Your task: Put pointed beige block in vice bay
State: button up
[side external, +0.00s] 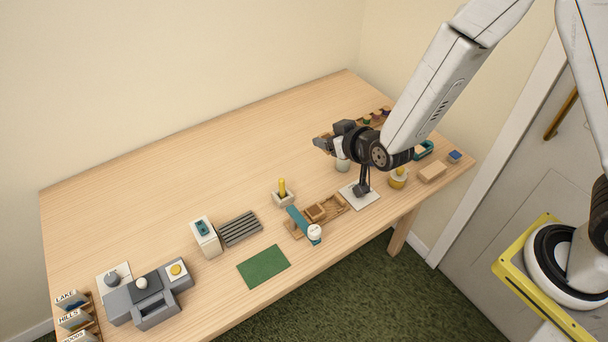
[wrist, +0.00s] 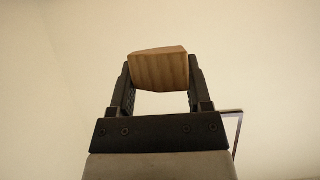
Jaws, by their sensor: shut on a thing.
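My gripper (wrist: 160,88) is shut on a beige wooden block (wrist: 158,68) with visible grain, held between its two black fingers in the wrist view. The block's top edge slopes slightly; whether it has a point cannot be made out. In the side view my gripper (side external: 322,145) is raised above the right half of the table and faces left, and the block is too small to make out there. A grey machine with several raised parts and recesses (side external: 150,293) stands at the table's front left. I cannot tell which part is the vice bay.
Labelled slots (side external: 76,318) stand far left. The back left is clear.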

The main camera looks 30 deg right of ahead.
jog(key=s+a+f, duration=0.4)
jog(key=s+a, duration=0.3)
jog(key=s, duration=0.1)
jog(key=s+a+f, duration=0.5)
jog(key=s+a, duration=0.2)
jog(key=s, duration=0.1)
jog(key=shift+s+a+f, duration=0.2)
jog(key=shift+s+f, duration=0.05)
jog(key=w+a+f, duration=0.2)
jog(key=w, duration=0.1)
jog(key=w+a+f, duration=0.2)
jog(key=w+f, duration=0.1)
jog(key=w+a+f, duration=0.2)
jog(key=w, duration=0.2)
jog(key=shift+w+a+f, duration=0.1)
jog(key=shift+a+f, duration=0.05)
jog(key=shift+f, duration=0.05)
jog(key=shift+w+a+f, duration=0.3)
jog(key=shift+w+f, duration=0.1)
jog(key=shift+f, duration=0.25)
